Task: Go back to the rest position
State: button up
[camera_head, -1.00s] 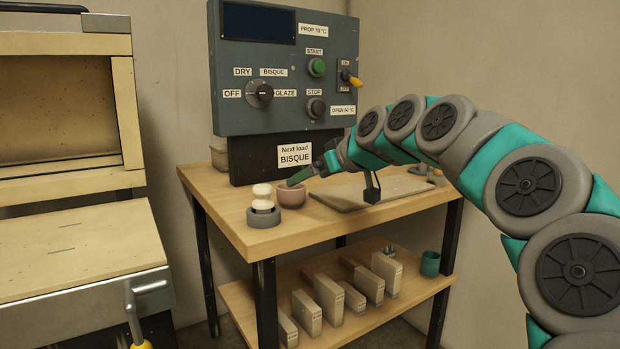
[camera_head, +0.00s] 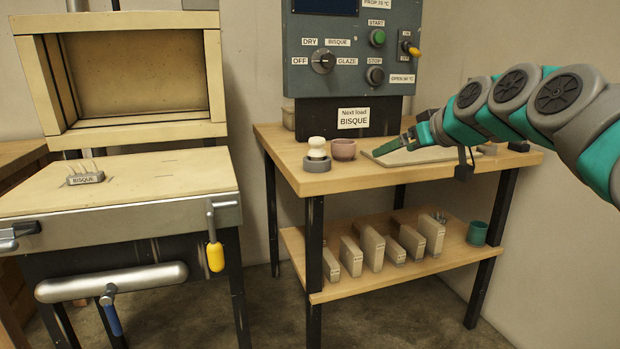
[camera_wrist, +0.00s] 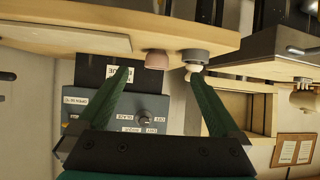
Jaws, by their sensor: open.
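My gripper (camera_head: 391,144) is held above the wooden workbench's left part, its fingers pointing left toward a small pink-brown bowl (camera_head: 343,150). In the wrist view my gripper (camera_wrist: 163,95) shows two green fingers spread apart with nothing between them. The wrist picture is upside down; the bowl (camera_wrist: 157,59) and a grey ring-shaped holder with a pale knobbed piece (camera_wrist: 192,70) appear beyond the fingers. The control panel (camera_wrist: 115,108) also shows between the fingers.
The workbench (camera_head: 300,178) has a flat board (camera_head: 430,155) on top and several pale blocks and a green cup (camera_head: 477,233) on its lower shelf.

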jog(key=s+a+f+g+p, duration=0.1)
jog(key=s+a+f+g, duration=0.2)
jog(key=s+a+f, duration=0.35)
jog(key=s+a+f+g, duration=0.2)
jog(key=s+a+f, duration=0.1)
jog(key=s+f, duration=0.5)
jog(key=s+d+f+m+g+h, duration=0.1)
jog(key=s+f+g, duration=0.1)
jog(key=s+f, duration=0.3)
jog(key=s+d+f+m+g+h+p, duration=0.1)
jog(key=s+f, duration=0.4)
jog(key=s, duration=0.9)
jog(key=s+d+f+m+g+h+p, duration=0.1)
jog(key=s+d+f+m+g+h, duration=0.1)
jog(key=s, duration=0.8)
notch_tip(320, 180, down, 4)
jog(key=d+g, duration=0.1)
jog(key=g, duration=0.1)
jog(key=shift+d+r+m+g+h, duration=0.2)
jog(key=shift+d+m+g+h, duration=0.05)
jog(key=shift+m+g+h, duration=0.15)
